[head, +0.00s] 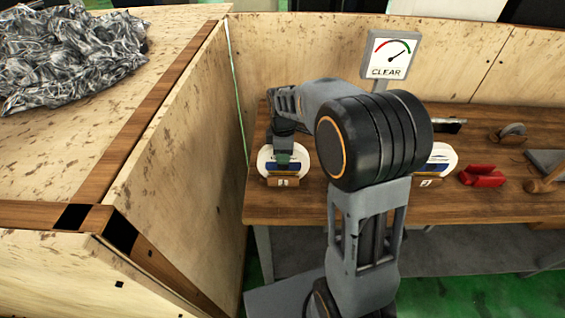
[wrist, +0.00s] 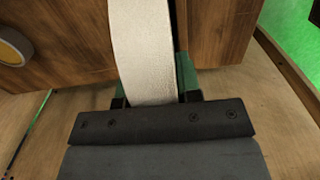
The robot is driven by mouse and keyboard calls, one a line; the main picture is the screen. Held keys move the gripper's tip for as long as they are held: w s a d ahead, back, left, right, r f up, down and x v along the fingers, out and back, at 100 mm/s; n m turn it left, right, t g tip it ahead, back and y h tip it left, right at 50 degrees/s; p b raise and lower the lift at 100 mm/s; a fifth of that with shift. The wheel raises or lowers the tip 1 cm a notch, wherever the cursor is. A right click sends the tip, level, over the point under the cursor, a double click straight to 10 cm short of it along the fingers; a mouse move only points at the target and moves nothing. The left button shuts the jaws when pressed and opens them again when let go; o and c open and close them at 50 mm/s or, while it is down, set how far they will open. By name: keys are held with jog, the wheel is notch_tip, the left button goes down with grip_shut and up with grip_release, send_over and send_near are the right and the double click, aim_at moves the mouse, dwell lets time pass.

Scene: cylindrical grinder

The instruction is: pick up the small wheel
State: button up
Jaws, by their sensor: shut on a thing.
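A white wheel (head: 266,160) with a blue label stands upright at the left end of the workbench, in a wooden holder marked 1 (head: 283,181). My gripper (head: 284,157) reaches down over this wheel from above. In the wrist view, the wheel's pale rim (wrist: 142,45) passes between the green fingers, and the gripper (wrist: 152,88) is shut on it. A second white wheel (head: 443,158) stands farther right behind a tag marked 2 (head: 424,183), partly hidden by my arm. Which wheel is smaller is hard to tell.
The workbench (head: 300,208) also bears a red object (head: 482,175) and a small grey-brown device (head: 510,133) at right. A gauge sign reading CLEAR (head: 388,56) stands at the back. A wooden partition (head: 195,150) rises close to the left of the bench.

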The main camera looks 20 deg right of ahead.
grip_shut()
jog(key=shift+w+r, duration=0.1)
jog(key=shift+r, duration=0.1)
